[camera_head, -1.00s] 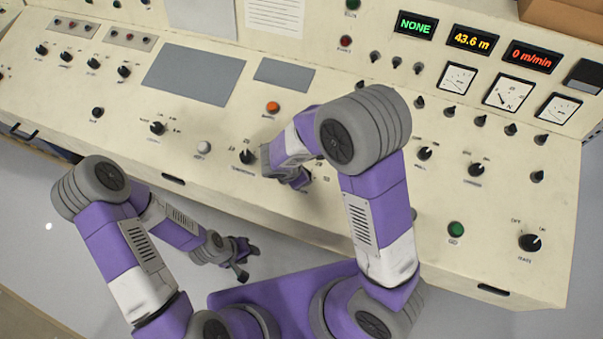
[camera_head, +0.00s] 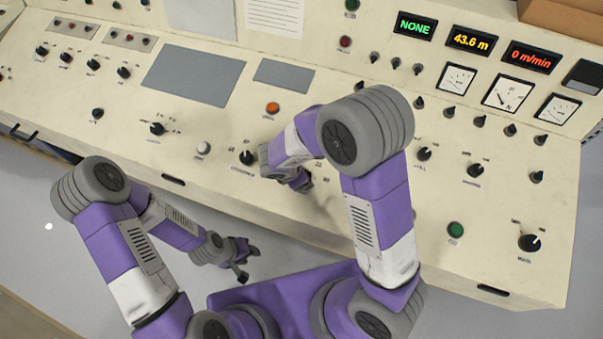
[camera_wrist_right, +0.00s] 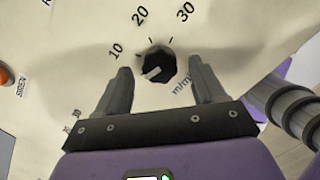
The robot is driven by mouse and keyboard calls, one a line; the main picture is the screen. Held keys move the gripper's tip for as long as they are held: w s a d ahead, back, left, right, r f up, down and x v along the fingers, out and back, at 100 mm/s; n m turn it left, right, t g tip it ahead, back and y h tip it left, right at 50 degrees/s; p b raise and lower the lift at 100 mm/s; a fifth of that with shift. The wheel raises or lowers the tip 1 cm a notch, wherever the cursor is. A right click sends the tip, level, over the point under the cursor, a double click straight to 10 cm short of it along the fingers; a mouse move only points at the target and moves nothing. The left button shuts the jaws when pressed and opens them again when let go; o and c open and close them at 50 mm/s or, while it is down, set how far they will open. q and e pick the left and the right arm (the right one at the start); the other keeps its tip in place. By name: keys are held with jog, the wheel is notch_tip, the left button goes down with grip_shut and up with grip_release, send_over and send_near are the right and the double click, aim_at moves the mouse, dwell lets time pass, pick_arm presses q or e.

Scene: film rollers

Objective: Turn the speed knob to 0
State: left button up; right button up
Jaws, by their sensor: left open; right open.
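The speed knob (camera_wrist_right: 156,64) is black and faceted, with 10, 20, 30 and m/min printed around it in the right wrist view. Its pale pointer mark faces the lower left. My right gripper (camera_wrist_right: 160,76) is open, with one finger on each side of the knob and a visible gap to each. In the head view my right gripper (camera_head: 297,180) is over the front part of the panel, and the knob is hidden there by the arm. My left gripper (camera_head: 244,264) is open and empty, in front of the console's front edge. The red display (camera_head: 530,56) reads 0 m/min.
The console panel (camera_head: 330,95) carries several other black knobs. A black knob (camera_head: 248,157) sits just left of my right gripper. An orange button (camera_head: 273,108), a white button (camera_head: 204,147) and a green button (camera_head: 456,229) are also on the panel.

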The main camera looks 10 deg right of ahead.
jog(key=p+v, duration=0.1)
jog(key=v, duration=0.6)
dwell(0.4)
